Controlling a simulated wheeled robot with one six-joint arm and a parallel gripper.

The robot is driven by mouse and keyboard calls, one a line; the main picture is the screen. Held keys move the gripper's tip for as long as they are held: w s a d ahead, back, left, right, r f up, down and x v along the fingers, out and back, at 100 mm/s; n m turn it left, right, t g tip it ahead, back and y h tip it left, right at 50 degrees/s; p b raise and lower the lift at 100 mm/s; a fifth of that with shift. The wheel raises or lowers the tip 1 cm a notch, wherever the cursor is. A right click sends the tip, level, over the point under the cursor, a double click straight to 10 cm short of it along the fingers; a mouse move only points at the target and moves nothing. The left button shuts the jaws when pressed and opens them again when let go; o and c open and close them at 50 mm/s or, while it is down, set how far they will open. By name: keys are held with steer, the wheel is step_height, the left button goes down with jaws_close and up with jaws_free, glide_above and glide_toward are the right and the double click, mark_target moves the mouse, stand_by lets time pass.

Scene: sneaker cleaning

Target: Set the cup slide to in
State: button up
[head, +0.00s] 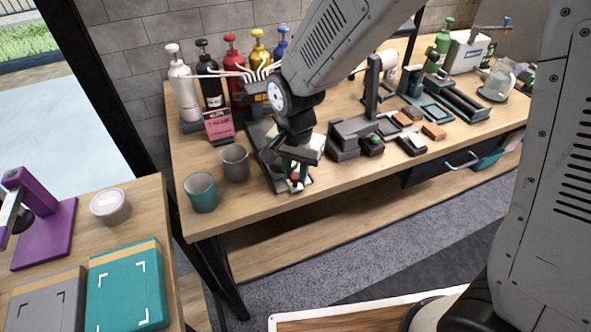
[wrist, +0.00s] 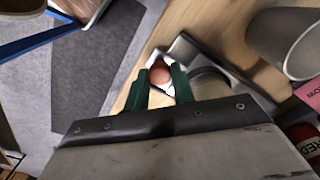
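The cup slide shows as a dark tray-like part (head: 270,163) at the foot of the dispenser, near the front edge of the wooden bench. A reddish round knob (wrist: 160,72) is at its front end; it also shows small in the head view (head: 295,177). My gripper (wrist: 160,80) points down at the knob, its two green fingers on either side of it. The fingers are apart, and the gap is about as wide as the knob. I cannot tell whether they press on it. My gripper (head: 295,172) and wrist hide part of the slide in the head view.
A teal cup (head: 202,192) and a grey cup (head: 235,163) stand left of the slide. Several coloured bottles (head: 233,70) and a pink card (head: 219,126) are behind. A dark stand (head: 344,140) and small blocks (head: 433,131) are on the right.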

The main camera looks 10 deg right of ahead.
jaws_close()
steer(key=w+a, duration=0.1)
steer(key=w, duration=0.3)
steer(key=w+a, duration=0.1)
steer(key=w, duration=0.3)
steer(key=w+a, duration=0.1)
steer(key=w, duration=0.3)
steer(key=shift+a, duration=0.2)
steer(key=o, duration=0.9)
jaws_free()
steer(key=shift+s, duration=0.1)
steer(key=shift+r, duration=3.95)
